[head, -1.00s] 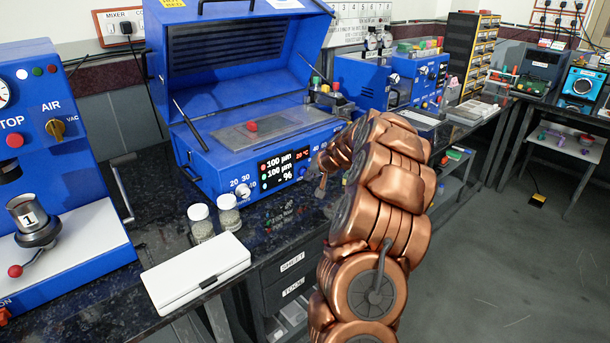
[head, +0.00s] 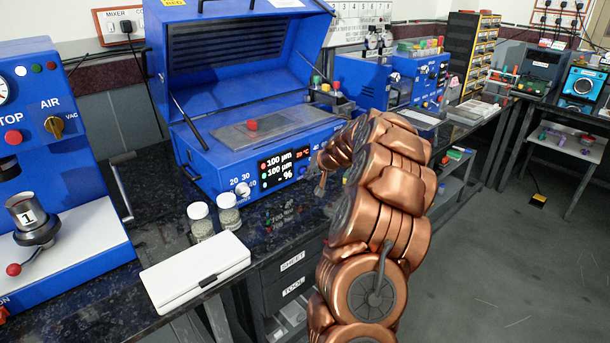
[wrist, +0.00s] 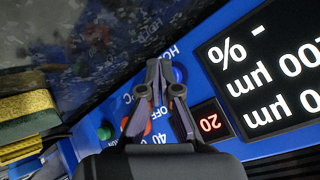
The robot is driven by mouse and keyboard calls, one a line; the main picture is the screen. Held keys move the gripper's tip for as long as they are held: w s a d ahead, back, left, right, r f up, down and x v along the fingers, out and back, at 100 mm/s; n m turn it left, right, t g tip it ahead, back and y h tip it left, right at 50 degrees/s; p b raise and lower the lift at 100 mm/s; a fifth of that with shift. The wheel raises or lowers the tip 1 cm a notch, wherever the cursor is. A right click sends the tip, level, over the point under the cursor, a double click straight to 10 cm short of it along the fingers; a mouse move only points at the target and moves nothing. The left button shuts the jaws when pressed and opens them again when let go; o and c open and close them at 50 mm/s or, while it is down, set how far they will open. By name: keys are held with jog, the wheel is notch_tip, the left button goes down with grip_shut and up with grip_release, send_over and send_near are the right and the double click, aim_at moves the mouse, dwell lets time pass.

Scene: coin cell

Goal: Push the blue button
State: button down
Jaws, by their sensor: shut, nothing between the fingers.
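The blue button (wrist: 180,74) is a round cap on the blue machine's front panel, partly hidden behind my gripper (wrist: 154,66). It also shows in the head view as a small blue spot (head: 302,172) beside the display. My gripper's dark fingers are shut and empty. Their tips lie just left of the button in the wrist view; I cannot tell whether they touch it. In the head view my gripper (head: 321,189) hangs in front of the panel, small and partly hidden by my copper arm.
The blue machine (head: 215,187) has its lid raised and carries a red knob (head: 252,125) on top. The wrist view shows a green button (wrist: 104,132) and a red "20" display (wrist: 210,121). Two jars (head: 229,214) and a white case (head: 195,271) stand on the counter.

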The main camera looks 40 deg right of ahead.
jog(key=shift+s+f+b, duration=0.15)
jog(key=shift+s+b, duration=0.7)
jog(key=shift+s, duration=1.1)
jog(key=shift+s+b, duration=0.4)
jog(key=shift+s, duration=0.75)
